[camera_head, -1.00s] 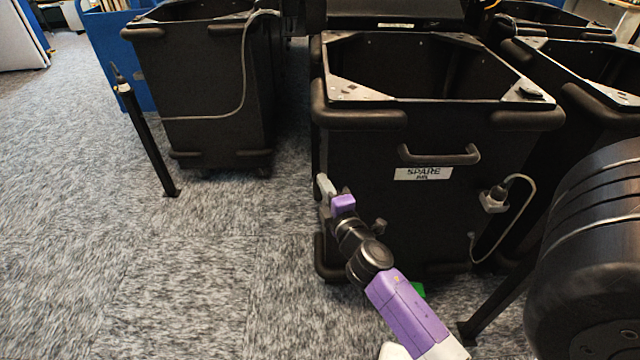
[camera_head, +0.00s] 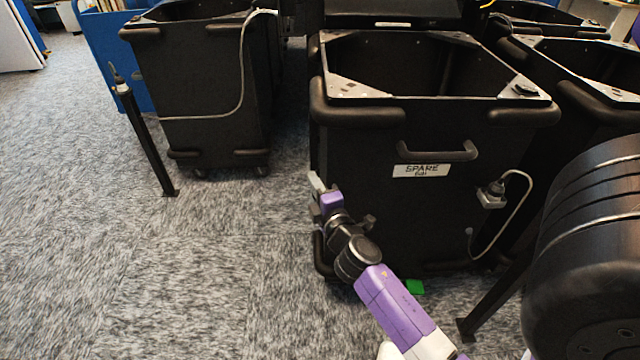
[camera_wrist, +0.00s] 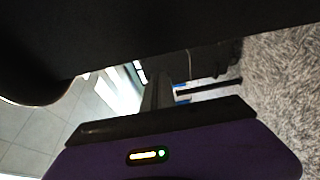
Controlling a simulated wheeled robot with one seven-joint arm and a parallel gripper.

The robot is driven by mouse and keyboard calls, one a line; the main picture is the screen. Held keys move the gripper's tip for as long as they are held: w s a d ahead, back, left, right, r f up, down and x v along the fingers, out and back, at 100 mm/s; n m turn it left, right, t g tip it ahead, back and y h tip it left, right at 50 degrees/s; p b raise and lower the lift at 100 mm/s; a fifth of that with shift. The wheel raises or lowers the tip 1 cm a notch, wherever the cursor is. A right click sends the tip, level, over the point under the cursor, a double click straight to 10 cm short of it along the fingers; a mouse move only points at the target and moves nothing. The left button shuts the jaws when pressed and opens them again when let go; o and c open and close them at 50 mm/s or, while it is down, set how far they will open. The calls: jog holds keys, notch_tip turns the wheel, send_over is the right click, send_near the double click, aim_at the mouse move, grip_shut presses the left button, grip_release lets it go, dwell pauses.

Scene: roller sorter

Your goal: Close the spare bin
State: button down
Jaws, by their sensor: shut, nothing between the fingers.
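The spare bin (camera_head: 400,225) is a black open-topped bin with a white label (camera_head: 421,170) reading SPARE and a bar handle (camera_head: 437,151) on its front. My gripper (camera_head: 315,182) is at the bin's front left edge, below and left of the handle. It is shut with nothing in it. From the head view I cannot tell whether it touches the bin. In the wrist view a dark surface fills the top, and the fingers (camera_wrist: 155,95) show only in part.
Another black bin (camera_head: 215,130) stands at the back left, with a thin black post (camera_head: 148,140) beside it. A third bin (camera_head: 590,70) is at the right. A large black roller (camera_head: 590,260) is at the front right. Carpet (camera_head: 90,260) at the left is clear.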

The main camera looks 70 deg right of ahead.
jog(key=w+b+v, duration=0.1)
jog(key=b+v, duration=0.2)
jog(key=v, duration=0.6)
jog(key=shift+s+a, duration=0.3)
jog(key=shift+a, duration=0.4)
